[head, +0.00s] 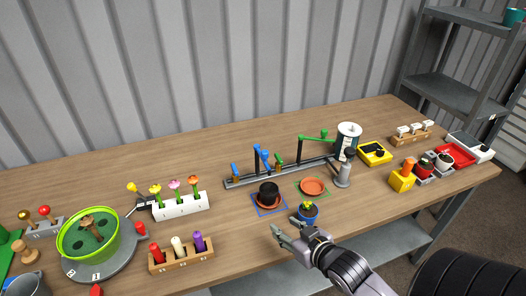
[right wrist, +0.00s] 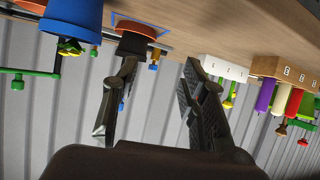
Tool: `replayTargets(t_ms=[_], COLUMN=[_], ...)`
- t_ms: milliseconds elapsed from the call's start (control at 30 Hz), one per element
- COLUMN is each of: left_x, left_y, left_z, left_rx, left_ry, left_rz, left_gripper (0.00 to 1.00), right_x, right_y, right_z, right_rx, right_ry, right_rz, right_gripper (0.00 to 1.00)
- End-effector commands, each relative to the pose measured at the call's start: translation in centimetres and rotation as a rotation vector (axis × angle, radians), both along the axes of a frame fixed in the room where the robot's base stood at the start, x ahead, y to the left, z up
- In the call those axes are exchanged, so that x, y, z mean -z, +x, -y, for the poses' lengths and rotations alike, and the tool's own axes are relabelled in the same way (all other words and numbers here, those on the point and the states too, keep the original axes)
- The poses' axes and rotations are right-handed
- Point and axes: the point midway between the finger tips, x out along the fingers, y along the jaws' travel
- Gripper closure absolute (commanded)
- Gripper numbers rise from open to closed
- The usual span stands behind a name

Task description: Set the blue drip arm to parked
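The blue drip arm (head: 264,157) stands on a grey rail (head: 290,172) at the back of the bench, its top bar angled forward over the side where a black pot (head: 268,190) sits on an orange saucer inside a blue square. A short blue piece (head: 235,170) stands on the rail to its left. My right gripper (head: 284,238) is open and empty, in front of the black pot and left of the blue pot (head: 308,212). In the right wrist view its fingers (right wrist: 155,90) are apart, partly hiding the scene behind. My left gripper is not in view.
A green drip arm (head: 312,138) stands farther right on the rail; an empty orange saucer (head: 312,186) lies in front of it. A white flower block (head: 181,207) and wooden rack (head: 181,252) lie left.

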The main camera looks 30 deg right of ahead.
Motion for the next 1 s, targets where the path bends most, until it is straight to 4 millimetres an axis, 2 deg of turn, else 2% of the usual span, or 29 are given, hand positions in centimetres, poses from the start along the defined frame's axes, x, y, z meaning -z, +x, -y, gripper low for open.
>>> replayTargets(t_ms=[100, 200, 333, 567, 1000], left_x=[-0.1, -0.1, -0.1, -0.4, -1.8], left_y=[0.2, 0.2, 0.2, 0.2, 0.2], left_z=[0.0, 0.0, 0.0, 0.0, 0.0], left_rx=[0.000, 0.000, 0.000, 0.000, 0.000], left_ry=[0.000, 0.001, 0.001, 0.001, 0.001], left_rz=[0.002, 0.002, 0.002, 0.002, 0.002], left_gripper=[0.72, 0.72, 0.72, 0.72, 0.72], right_x=[-3.8, -6.8, -9.2, -10.1, -10.2], right_y=[1.6, 2.3, 2.6, 4.0, 12.7], right_z=[2.9, 4.6, 5.7, 6.0, 6.0], right_rx=[0.005, 0.001, -0.008, -0.011, -0.011], right_ry=[0.005, 0.014, 0.022, 0.025, 0.024], right_rz=[0.193, 0.331, 0.436, 0.471, 0.470], right_gripper=[0.60, 0.60, 0.60, 0.60, 0.60])
